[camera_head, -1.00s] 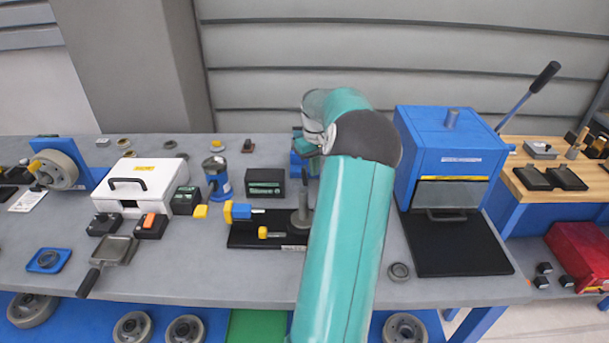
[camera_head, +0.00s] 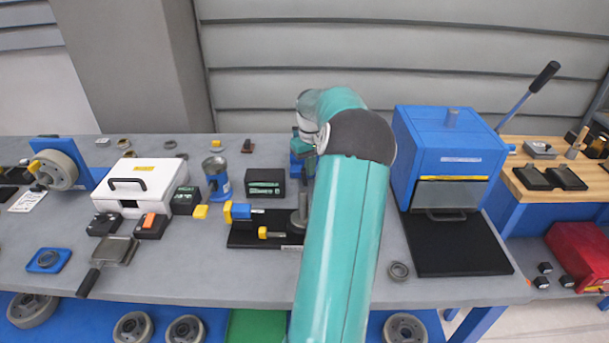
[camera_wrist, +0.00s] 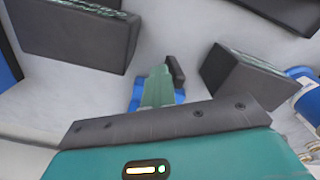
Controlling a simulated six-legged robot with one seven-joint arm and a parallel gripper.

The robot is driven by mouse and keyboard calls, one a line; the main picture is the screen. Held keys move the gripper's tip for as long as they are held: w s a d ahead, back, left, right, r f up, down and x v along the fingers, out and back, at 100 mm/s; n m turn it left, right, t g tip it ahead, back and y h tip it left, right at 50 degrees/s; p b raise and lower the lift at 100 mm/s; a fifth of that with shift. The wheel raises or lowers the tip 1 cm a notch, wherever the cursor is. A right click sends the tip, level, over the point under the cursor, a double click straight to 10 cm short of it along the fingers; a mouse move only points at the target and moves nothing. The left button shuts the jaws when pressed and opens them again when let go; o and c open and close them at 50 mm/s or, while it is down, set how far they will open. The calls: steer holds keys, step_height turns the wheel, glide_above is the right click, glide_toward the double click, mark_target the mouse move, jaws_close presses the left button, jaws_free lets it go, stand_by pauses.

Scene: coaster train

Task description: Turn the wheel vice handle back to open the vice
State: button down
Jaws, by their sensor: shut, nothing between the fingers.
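My gripper (camera_wrist: 160,74) shows in the wrist view as green fingers, together and empty. They are in front of a blue object (camera_wrist: 136,93) with a short dark upright bar (camera_wrist: 175,72) beside it; contact cannot be told. In the head view a blue object (camera_head: 297,163) shows beside the end of my arm, mostly hidden. A black base plate (camera_head: 247,237) left of my arm carries a blue block (camera_head: 241,211) with yellow ends, a small yellow-ended rod (camera_head: 264,233) and a grey post. I cannot tell for certain which of these is the wheel vice.
Dark green-topped boxes flank the fingers, one at the left (camera_wrist: 72,38) and one at the right (camera_wrist: 245,78). A blue machine (camera_head: 440,150) stands right of my arm. A white case (camera_head: 140,180) and a wheel on a blue stand (camera_head: 57,170) are at left.

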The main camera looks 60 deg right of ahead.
mark_target(303, 169)
steer(key=shift+w+a, duration=0.4)
steer(key=shift+w, duration=0.4)
steer(key=shift+w+a, duration=0.1)
steer(key=shift+w, duration=0.15)
steer(key=shift+s+r, duration=0.1)
steer(key=shift+r, duration=3.95)
